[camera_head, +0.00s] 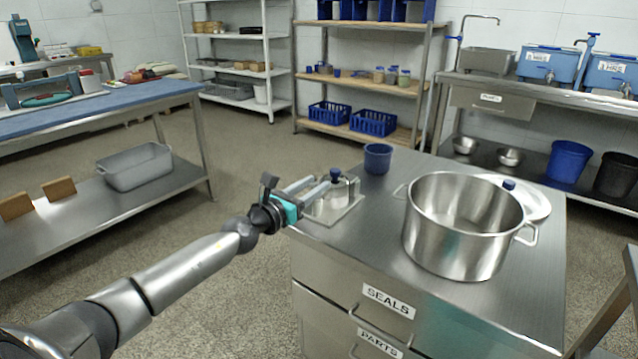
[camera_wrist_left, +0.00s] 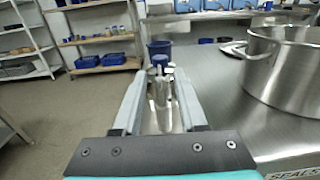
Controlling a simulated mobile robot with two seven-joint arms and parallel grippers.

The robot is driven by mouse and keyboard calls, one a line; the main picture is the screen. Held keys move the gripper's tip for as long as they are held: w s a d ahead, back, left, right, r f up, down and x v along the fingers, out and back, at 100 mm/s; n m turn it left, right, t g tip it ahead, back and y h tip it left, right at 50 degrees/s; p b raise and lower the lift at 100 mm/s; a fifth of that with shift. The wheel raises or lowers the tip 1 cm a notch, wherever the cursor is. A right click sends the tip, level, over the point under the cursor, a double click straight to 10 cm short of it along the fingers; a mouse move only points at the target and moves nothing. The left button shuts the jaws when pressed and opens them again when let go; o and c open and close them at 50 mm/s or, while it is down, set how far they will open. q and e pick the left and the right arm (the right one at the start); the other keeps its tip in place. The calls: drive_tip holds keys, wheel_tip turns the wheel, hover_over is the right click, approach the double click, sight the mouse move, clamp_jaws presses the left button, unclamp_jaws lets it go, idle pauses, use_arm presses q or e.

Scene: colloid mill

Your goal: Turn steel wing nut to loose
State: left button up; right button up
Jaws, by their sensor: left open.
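A small steel fitting (camera_head: 343,190) stands on a light square plate (camera_head: 322,213) near the left edge of the steel cabinet top. It has a dark blue knob (camera_head: 335,173) on top; I cannot clearly make out the steel wing nut's wings at this size. In the left wrist view the blue knob (camera_wrist_left: 160,60) and the steel body (camera_wrist_left: 160,90) show between the fingers. My left gripper (camera_head: 319,187) is open and level, reaching in from the left. Its fingers lie on either side of the fitting with visible gaps, and I see no contact. My right gripper is not in view.
A large steel pot (camera_head: 462,240) stands to the right on the cabinet top (camera_head: 375,225). A blue cup (camera_head: 378,158) stands just behind the fitting, and a white plate (camera_head: 535,203) lies behind the pot. A blue-topped bench (camera_head: 95,103) is at left. The floor between is clear.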

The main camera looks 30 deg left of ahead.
use_arm(q)
drive_tip(key=shift+w, duration=0.75)
drive_tip(key=shift+w+d, duration=0.1)
drive_tip(key=shift+w, duration=0.35)
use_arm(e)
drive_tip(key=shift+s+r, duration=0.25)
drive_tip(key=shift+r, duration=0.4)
use_arm(q)
clamp_jaws()
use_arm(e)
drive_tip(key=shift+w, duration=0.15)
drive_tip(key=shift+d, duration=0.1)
